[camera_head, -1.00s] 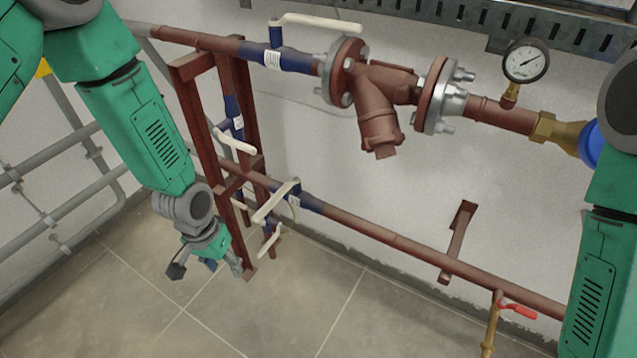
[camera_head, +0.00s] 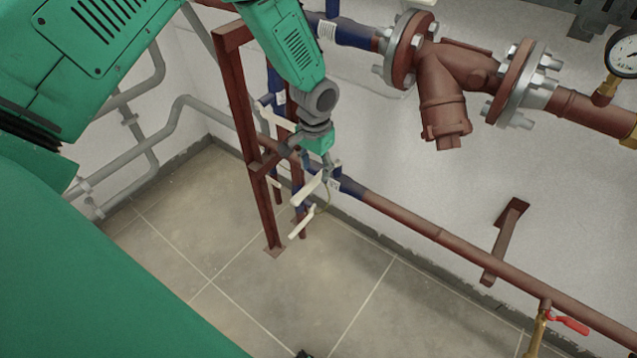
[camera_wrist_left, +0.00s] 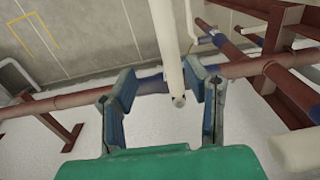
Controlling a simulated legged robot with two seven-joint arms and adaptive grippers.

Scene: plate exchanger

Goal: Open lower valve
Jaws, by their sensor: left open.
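The lower pipe (camera_head: 440,237) runs down to the right along the wall, with a blue valve section (camera_head: 350,188) and a white lever handle (camera_head: 309,188) at its left end. My left gripper (camera_head: 327,163) is at this valve, just above the handle. In the left wrist view, the open left gripper (camera_wrist_left: 160,82) has its two blue fingers on either side of a white lever (camera_wrist_left: 166,40). The lever's rounded end (camera_wrist_left: 178,101) lies between them, closer to the right finger. Whether the lever touches a finger cannot be told.
Another white lever (camera_head: 301,222) hangs just below. A red-brown frame (camera_head: 240,120) stands close on the left. The flanged strainer (camera_head: 445,95) is above right. A red-handled tap (camera_head: 568,324) is at lower right. Tiled floor (camera_head: 300,290) below is mostly clear.

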